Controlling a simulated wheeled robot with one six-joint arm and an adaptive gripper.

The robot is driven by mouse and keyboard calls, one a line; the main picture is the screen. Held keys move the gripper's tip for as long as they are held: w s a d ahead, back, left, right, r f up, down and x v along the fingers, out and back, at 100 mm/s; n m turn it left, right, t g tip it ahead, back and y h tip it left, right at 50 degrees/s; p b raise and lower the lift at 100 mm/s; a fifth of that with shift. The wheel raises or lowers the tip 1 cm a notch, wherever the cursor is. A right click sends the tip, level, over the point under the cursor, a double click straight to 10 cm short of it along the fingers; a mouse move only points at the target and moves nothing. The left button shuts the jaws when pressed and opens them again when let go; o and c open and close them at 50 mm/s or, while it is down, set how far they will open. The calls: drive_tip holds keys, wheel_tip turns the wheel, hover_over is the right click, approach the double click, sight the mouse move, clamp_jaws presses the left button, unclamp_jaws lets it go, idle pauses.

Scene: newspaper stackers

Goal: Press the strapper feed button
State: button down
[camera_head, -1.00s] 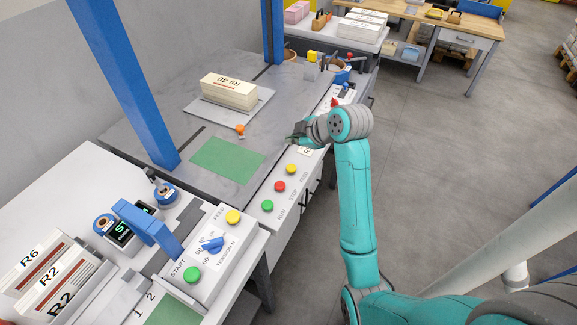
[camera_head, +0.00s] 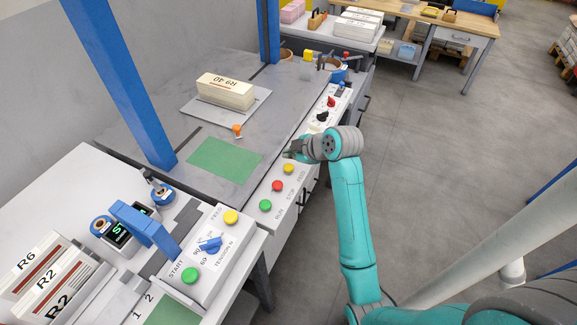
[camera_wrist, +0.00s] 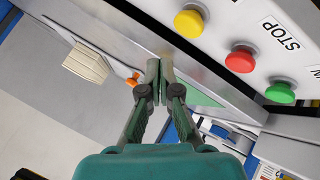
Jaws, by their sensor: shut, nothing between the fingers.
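The strapper's control box (camera_head: 204,258) stands at the lower left, with a green START button (camera_head: 190,275), a blue tension knob (camera_head: 208,245) and a yellow button (camera_head: 231,217) beside the FEED lettering. My gripper (camera_head: 290,152) is well beyond this box, over the edge of the longer panel behind it. In the wrist view my fingers (camera_wrist: 160,72) are together and empty. Beside them is the longer panel's yellow button (camera_wrist: 189,22), not touched. The strapper's box is only partly visible at the wrist view's lower right.
The longer panel also has red (camera_head: 277,186) and green (camera_head: 265,205) buttons, with a red knob (camera_head: 331,101) farther back. A blue arch (camera_head: 145,228) stands left of the strapper's box. A blue post (camera_head: 120,80) rises by the grey table. Open floor lies right.

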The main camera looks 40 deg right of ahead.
sight(290, 167)
drive_tip(key=shift+f, duration=1.3)
drive_tip(key=shift+f, duration=0.2)
idle(0.4)
drive_tip(key=shift+f, duration=0.25)
drive_tip(key=shift+f, duration=0.45)
idle(0.8)
drive_tip(key=shift+r, duration=0.9)
drive_tip(key=shift+r, duration=2.5)
